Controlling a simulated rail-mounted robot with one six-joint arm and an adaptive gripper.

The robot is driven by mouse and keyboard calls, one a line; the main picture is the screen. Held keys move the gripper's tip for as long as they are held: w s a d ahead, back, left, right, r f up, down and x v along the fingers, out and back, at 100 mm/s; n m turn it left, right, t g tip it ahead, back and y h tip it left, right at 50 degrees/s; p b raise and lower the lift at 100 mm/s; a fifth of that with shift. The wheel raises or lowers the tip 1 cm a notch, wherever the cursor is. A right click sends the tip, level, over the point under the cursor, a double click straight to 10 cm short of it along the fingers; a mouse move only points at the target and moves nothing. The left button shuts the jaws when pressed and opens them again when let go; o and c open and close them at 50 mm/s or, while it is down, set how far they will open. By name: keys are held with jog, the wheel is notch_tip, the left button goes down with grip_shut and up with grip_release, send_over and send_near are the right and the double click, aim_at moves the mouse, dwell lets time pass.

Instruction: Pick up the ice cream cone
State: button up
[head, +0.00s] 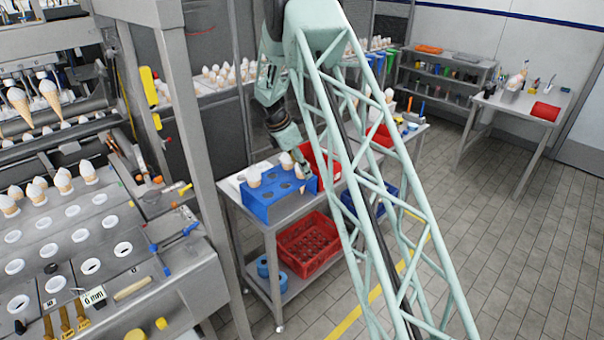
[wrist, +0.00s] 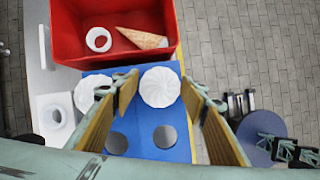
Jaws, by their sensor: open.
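A blue rack (head: 262,212) stands on a metal cart and holds ice cream cones upright; it also shows in the wrist view (wrist: 140,148). One cone's white swirled top (wrist: 160,86) lies between and just beyond the fingertips of my gripper (wrist: 157,92). Its lower part is hidden. A second white top (wrist: 86,94) is to the left, partly behind the left finger. In the head view, one cone (head: 253,177) stands at the rack's left, apart from my gripper (head: 301,172), which is at the rack's right end. The fingers are spread and hold nothing.
Empty round holes (wrist: 165,136) show in the rack's near part. A red crate (head: 308,245) sits on the cart's lower shelf.

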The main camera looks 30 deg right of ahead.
jog(key=c, duration=0.4)
jog(key=shift+r, duration=5)
jog(key=shift+s, duration=0.1)
